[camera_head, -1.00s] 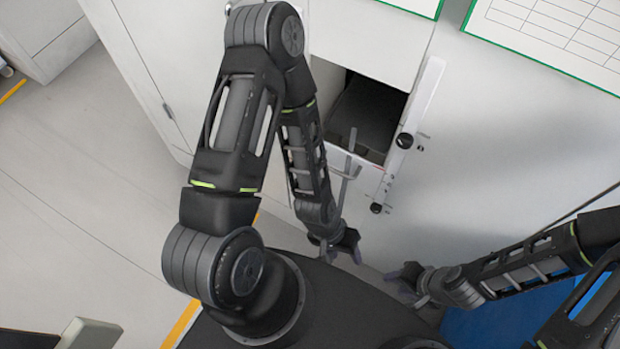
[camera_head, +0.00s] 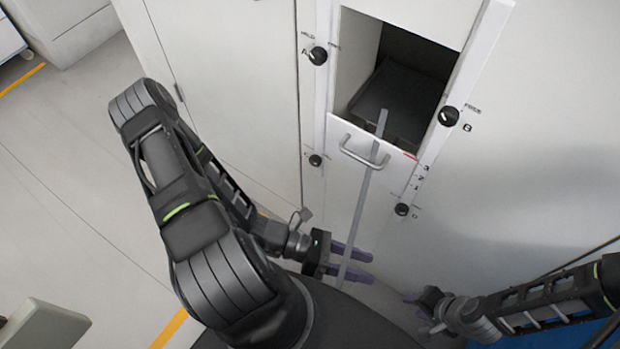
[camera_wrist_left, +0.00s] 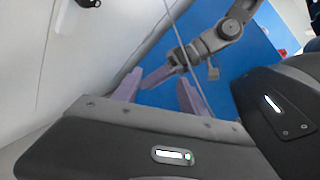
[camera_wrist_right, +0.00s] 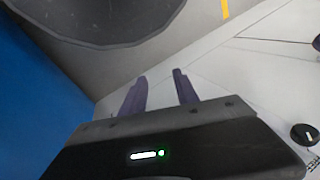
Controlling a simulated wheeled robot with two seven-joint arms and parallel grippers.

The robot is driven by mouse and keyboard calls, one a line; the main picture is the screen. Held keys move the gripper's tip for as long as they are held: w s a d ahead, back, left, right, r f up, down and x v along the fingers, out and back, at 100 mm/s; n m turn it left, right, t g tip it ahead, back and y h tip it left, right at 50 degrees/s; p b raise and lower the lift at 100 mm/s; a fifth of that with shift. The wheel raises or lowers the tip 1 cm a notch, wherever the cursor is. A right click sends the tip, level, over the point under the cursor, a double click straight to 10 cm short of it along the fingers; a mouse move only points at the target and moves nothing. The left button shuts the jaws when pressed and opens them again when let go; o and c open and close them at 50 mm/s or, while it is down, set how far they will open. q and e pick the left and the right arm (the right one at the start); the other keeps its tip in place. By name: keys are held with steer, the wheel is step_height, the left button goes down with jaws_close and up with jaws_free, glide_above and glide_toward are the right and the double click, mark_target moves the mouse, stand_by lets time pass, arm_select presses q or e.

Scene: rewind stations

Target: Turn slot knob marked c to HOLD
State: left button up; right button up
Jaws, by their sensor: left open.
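The knob marked C (camera_head: 316,160) is a small dark round knob on the white cabinet front, left of the drawer handle. Its marking and pointer are too small to read surely. My left gripper (camera_head: 352,262) is open and empty, below and right of this knob and apart from it. In the left wrist view its fingers (camera_wrist_left: 158,82) are spread, and a dark knob (camera_wrist_left: 88,3) is cut by the top edge; I cannot tell which. My right gripper (camera_head: 412,304) is open and empty at lower right; its spread fingers show in the right wrist view (camera_wrist_right: 160,80).
Knob A (camera_head: 318,56), knob B (camera_head: 449,116) and knob D (camera_head: 402,209) surround the open slot (camera_head: 385,105). A metal handle (camera_head: 362,155) and a long grey bar (camera_head: 357,215) stand out in front of the panel. A blue surface (camera_head: 500,325) lies at lower right.

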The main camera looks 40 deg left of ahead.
arm_select(q)
steer(key=w+a+n+t+y+b, duration=0.2)
steer(key=w+a+n+t, duration=0.3)
steer(key=a+n+t, duration=0.15)
steer(key=n+t+y+b, duration=0.2)
steer(key=n+t+y, duration=0.4)
steer(key=n+y, duration=0.65)
glide_toward(313, 163)
steer(key=shift+w+m+y, duration=0.25)
steer(key=shift+w+m, duration=0.05)
steer(key=shift+m, duration=0.1)
arm_select(e)
step_height(313, 163, down, 6)
steer(key=s+a, duration=0.1)
steer(key=shift+s+a+n+g, duration=0.15)
steer(key=shift+s+n+g, duration=0.1)
steer(key=shift+n+g, duration=0.05)
arm_select(q)
steer(key=shift+w+d, duration=0.1)
steer(key=shift+w, duration=0.05)
steer(key=w, duration=0.7)
steer(key=shift+w, duration=0.3)
jaws_close()
